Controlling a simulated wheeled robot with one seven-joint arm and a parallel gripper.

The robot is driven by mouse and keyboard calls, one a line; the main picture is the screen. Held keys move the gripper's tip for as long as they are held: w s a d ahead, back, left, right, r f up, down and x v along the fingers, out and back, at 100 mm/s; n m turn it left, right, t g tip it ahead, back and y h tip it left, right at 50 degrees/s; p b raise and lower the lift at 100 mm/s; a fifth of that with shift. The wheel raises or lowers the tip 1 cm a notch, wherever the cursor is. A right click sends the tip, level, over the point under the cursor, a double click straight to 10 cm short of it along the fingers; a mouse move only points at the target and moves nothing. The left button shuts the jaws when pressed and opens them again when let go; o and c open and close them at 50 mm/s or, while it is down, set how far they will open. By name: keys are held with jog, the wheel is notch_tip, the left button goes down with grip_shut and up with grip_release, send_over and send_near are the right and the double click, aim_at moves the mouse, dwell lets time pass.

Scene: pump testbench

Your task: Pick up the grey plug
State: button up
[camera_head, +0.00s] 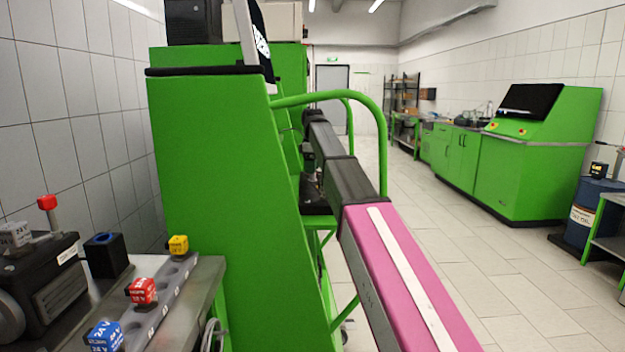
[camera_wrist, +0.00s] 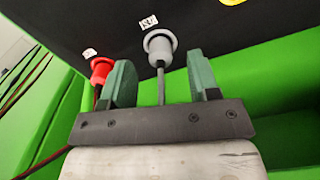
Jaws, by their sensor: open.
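The grey plug (camera_wrist: 160,46) sits on a black panel (camera_wrist: 225,38) in the wrist view, below a small white label. Its grey cable hangs down between the fingers of my gripper (camera_wrist: 161,64). My gripper is open, with one green finger on each side of the plug and cable. The plug's round head shows at about the fingertips, and I see no clear contact. In the head view my gripper and the grey plug are hidden or too small to make out.
A red plug (camera_wrist: 101,70) with its cable is close beside the left finger. A yellow part shows at the top right edge. In the head view, a tall green cabinet (camera_head: 220,190) stands left of my arm, and open floor (camera_head: 520,280) lies to the right.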

jog(key=shift+a+f, duration=0.1)
jog(key=shift+f, duration=1.45)
jog(key=c, duration=0.9)
jog(key=shift+r, duration=0.1)
notch_tip(320, 180, up, 10)
jog(key=shift+f, duration=0.1)
